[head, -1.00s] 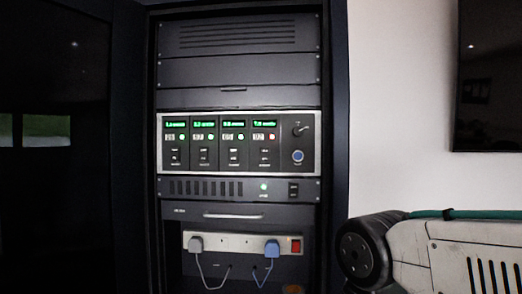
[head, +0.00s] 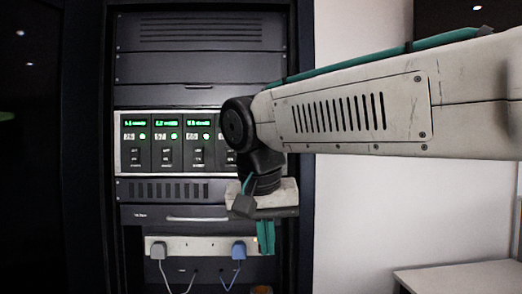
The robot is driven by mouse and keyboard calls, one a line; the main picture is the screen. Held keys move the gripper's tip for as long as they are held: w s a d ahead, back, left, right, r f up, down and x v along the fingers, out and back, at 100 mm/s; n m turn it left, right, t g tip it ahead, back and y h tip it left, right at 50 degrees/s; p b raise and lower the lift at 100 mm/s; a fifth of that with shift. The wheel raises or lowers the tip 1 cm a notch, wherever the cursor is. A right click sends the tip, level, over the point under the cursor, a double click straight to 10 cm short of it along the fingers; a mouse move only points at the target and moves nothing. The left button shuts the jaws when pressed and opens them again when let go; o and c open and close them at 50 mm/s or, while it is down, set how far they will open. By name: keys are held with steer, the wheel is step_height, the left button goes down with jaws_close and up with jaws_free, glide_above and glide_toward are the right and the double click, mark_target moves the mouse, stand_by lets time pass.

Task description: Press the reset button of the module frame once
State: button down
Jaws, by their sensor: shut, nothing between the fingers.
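The module frame (head: 167,142) is a silver-edged panel in the black rack, with several modules that have green displays, lit lamps and small switches. Its right end is hidden behind my arm. The blue round button at that end, seen earlier, is hidden now. My gripper (head: 266,238) hangs below my wrist in front of the rack, with its teal fingers pointing down, shut and empty. In the picture it lies below and right of the visible modules, over the right end of the power strip. I cannot tell how far it is from the rack.
Below the frame are a vented unit (head: 165,190), a drawer with a handle (head: 197,218) and a white power strip (head: 200,245) with a grey plug (head: 158,250) and a blue plug (head: 238,250). A pale table (head: 460,280) stands at the lower right.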

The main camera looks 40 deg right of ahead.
steer(key=w+d+r+m+h, duration=0.2)
steer(key=w+r+m, duration=0.4)
steer(key=r, duration=0.5)
steer(key=w+d+r+m+h, duration=0.2)
steer(key=w+r+m, duration=0.5)
steer(key=r+m, duration=0.3)
steer(key=shift+d+r, duration=0.3)
steer(key=shift+r, duration=0.65)
steer(key=w+d+f, duration=0.5)
steer(key=d+f, duration=0.3)
steer(key=shift+w, duration=0.1)
